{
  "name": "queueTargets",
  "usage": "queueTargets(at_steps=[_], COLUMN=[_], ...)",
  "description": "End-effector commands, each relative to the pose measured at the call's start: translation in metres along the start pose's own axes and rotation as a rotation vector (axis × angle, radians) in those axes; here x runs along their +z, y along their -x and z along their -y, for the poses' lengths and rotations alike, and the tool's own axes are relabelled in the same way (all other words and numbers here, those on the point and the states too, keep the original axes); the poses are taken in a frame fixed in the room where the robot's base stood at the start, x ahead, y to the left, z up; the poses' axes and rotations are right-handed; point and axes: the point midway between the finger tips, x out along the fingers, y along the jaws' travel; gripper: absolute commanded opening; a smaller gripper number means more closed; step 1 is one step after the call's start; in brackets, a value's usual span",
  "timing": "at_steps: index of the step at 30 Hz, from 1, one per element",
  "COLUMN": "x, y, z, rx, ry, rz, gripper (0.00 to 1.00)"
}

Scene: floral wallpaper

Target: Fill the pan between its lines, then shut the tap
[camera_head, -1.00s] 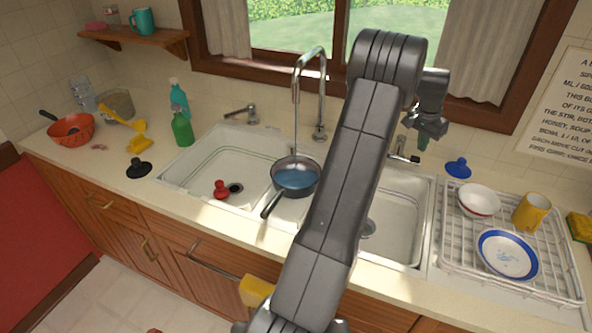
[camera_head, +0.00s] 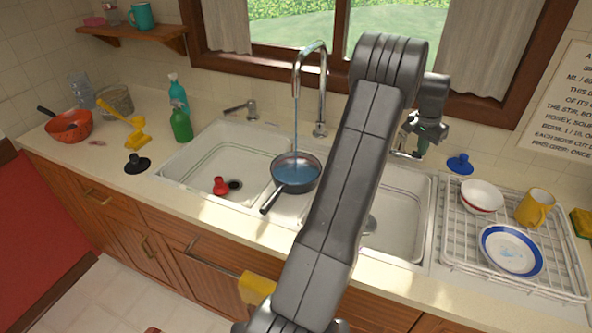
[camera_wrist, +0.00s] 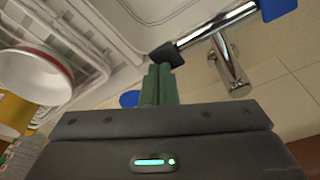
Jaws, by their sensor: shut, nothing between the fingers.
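The dark pan (camera_head: 312,186) sits below the spout (camera_head: 322,75), over the divider between the two basins, its handle towards the front left. Blue water (camera_head: 296,173) lies in it and a thin stream (camera_head: 296,120) falls into it. I cannot make out its lines. My gripper (camera_head: 420,147) is at the right tap, behind the right basin. In the wrist view, my shut green fingers (camera_wrist: 160,72) reach the dark end of the chrome tap lever (camera_wrist: 215,30), touching or just in front; I cannot tell which. Nothing is between them.
A second tap (camera_head: 240,110) stands behind the left basin, which holds a red plug-like object (camera_head: 220,185). A dish rack (camera_head: 450,250) with bowl, plate and yellow mug is on the right. My arm hides part of the right basin.

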Motion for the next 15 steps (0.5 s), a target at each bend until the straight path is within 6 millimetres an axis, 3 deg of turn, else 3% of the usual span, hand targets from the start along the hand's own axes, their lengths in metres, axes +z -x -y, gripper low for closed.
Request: queueTargets(at_steps=[15], x=[0.004], y=[-0.019], z=[0.0], rx=[0.0], ry=[0.0], rz=[0.001], gripper=[0.0])
